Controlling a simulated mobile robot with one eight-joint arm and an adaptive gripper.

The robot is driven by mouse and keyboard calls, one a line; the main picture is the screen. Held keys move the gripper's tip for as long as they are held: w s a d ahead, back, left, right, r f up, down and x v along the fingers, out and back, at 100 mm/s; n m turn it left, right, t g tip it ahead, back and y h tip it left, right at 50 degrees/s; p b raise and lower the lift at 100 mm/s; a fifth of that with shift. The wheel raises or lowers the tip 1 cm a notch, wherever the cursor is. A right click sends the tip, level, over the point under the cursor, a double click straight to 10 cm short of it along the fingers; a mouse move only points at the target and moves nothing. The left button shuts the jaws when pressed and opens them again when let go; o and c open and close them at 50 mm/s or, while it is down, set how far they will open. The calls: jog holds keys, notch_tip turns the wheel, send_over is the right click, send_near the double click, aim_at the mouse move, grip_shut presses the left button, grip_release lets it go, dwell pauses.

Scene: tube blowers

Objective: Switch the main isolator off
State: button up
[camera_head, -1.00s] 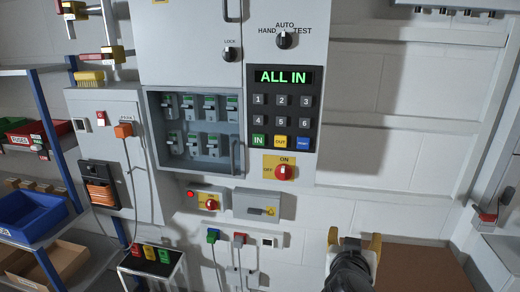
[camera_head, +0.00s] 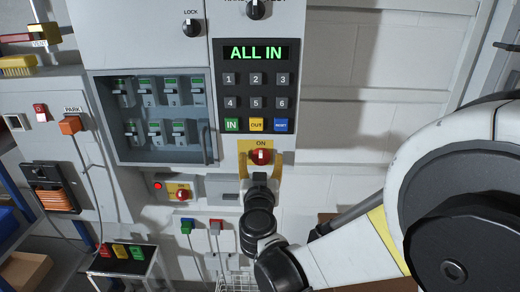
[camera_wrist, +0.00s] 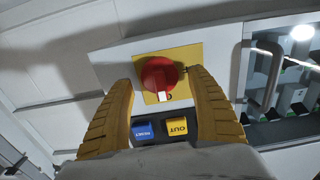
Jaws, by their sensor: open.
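The main isolator is a red rotary knob (camera_head: 261,157) on a yellow plate below the keypad. Its white pointer points up at the ON label. In the wrist view, which is turned over, the red knob (camera_wrist: 158,74) sits between my two yellow fingers, with its white pointer toward the bottom of the picture. My gripper (camera_head: 260,163) is open, one finger on each side of the knob. It also shows in the wrist view (camera_wrist: 160,80). I cannot tell whether either finger touches the knob. The OFF label is hidden by a finger.
Above is the keypad (camera_head: 255,102) under a display (camera_head: 258,53) reading ALL IN. A smaller red knob (camera_head: 183,194) on yellow is lower left. A glazed breaker cabinet (camera_head: 105,143) with a vertical handle is to the left. Bare wall lies right.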

jog(key=shift+w, duration=0.65)
jog(key=c, duration=1.1)
